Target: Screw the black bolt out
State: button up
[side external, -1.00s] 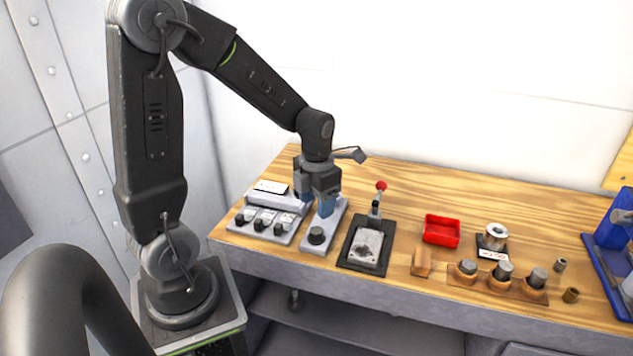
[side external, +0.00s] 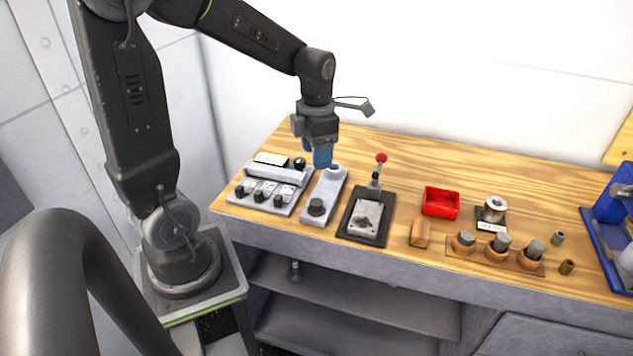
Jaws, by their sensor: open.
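A black round bolt-like head (side external: 316,207) stands at the front end of a narrow light grey plate (side external: 325,189); I cannot tell for certain that it is the task's black bolt. A pale round boss shows at the plate's far end. My gripper (side external: 322,158), with blue fingers pointing down, is above the far part of this plate, behind the black head and apart from it. It is open, and I see nothing held in it. The fingers overlap in this view, so the gap between them is hidden.
Left is a grey panel (side external: 268,188) with black knobs; a black ball (side external: 299,163) shows behind it. Right are a red-knobbed lever fixture (side external: 368,217), a red tray (side external: 440,202), a wooden block (side external: 420,234) and a wooden rack (side external: 481,257) holding bolts.

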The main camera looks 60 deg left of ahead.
aim_at(317, 202)
notch_tip(317, 202, down, 13)
jog(key=m, duration=3.2)
jog(key=shift+f+m, duration=0.15)
jog(key=shift+m, duration=0.25)
jog(key=c, duration=0.9)
jog(key=shift+c, duration=0.2)
